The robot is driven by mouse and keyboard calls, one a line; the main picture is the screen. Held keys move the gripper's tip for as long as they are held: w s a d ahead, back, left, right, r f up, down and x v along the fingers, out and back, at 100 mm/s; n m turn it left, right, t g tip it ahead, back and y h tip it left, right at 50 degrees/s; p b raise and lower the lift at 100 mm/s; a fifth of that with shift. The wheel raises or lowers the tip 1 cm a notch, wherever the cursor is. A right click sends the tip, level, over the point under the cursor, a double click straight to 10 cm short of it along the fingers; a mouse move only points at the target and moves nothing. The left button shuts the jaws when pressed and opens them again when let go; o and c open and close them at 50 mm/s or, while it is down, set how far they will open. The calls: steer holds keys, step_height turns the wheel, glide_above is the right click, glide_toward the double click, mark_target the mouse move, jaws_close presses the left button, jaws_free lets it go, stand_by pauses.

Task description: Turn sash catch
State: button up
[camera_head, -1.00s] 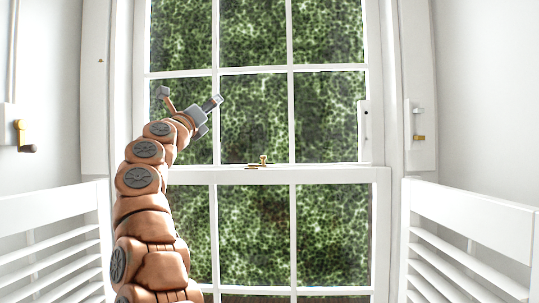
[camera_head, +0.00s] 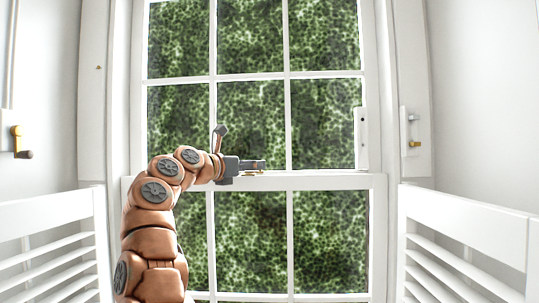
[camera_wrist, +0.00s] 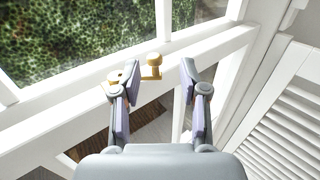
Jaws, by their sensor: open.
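The brass sash catch (camera_wrist: 153,68) sits on the white meeting rail of the window. In the wrist view its upright knob stands just beyond the gap between my fingertips, and part of its base is hidden behind the left finger. My gripper (camera_wrist: 158,75) is open, with nothing between its fingers.
Window panes with foliage behind fill the middle. White louvred shutters stand at left (camera_head: 52,245) and right (camera_head: 465,250). A brass-handled fitting (camera_head: 20,145) is on the left wall, another (camera_head: 412,130) on the right frame.

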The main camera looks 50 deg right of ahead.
steer(key=d+p, duration=0.1)
steer(key=d, duration=0.3)
steer(key=shift+d, duration=0.15)
